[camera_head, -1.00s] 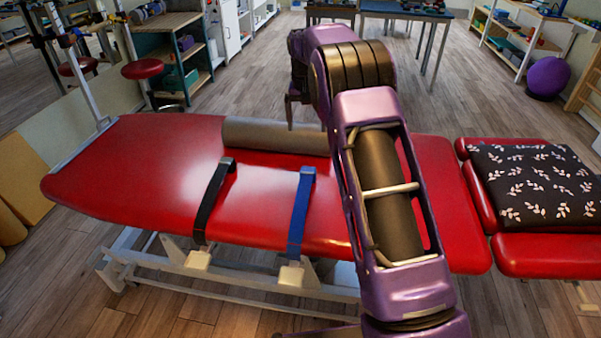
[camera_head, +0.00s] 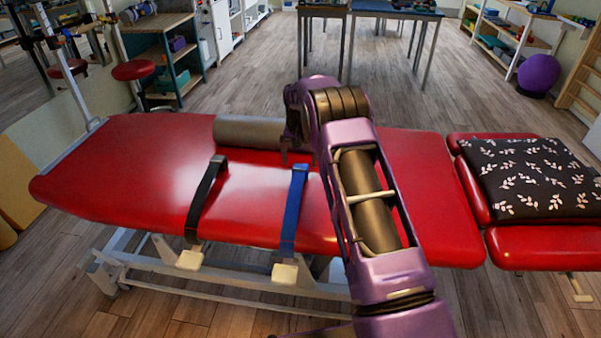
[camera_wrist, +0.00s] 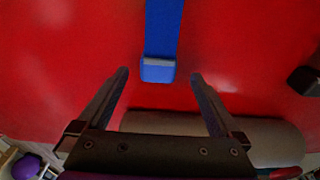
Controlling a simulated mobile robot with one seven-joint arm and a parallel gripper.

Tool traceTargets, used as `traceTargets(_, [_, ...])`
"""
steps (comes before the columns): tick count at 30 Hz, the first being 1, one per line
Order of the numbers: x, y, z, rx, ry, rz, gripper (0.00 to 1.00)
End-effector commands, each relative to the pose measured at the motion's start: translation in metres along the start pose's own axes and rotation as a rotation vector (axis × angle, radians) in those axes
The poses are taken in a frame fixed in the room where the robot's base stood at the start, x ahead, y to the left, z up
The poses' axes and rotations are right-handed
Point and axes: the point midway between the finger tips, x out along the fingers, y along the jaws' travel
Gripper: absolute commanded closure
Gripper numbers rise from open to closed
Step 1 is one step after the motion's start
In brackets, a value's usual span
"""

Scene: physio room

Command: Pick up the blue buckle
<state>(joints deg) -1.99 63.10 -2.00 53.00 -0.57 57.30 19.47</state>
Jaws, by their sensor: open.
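The blue buckle (camera_wrist: 158,69) sits at the end of a blue strap (camera_wrist: 163,25) on the red treatment table. In the head view the buckle (camera_head: 300,168) lies at the strap's upper end, near the grey roll. My gripper (camera_wrist: 160,74) is open and empty. In the wrist view its two fingertips appear on either side of the buckle, with a gap on each side. In the head view my gripper (camera_head: 297,157) hangs low over the table by the buckle, partly hidden by my arm. I cannot tell its exact height above the buckle.
A grey roll (camera_head: 250,132) lies along the table's far side, and it passes under my gripper in the wrist view (camera_wrist: 275,140). A black strap (camera_head: 205,200) lies left of the blue one. A patterned black pillow (camera_head: 530,180) rests at the right. The red table (camera_head: 120,170) is bare at left.

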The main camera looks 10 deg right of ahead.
Motion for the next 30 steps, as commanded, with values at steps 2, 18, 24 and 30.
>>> traceTargets(2, [0.016,0.002,-0.001,0.001,-0.003,0.001,0.00])
traceTargets(18, [0.043,0.002,-0.003,-0.001,-0.001,0.000,0.09])
traceTargets(24, [0.042,0.002,-0.003,-0.001,-0.001,0.000,0.45])
traceTargets(30, [0.042,0.002,-0.003,-0.001,-0.001,0.000,0.81])
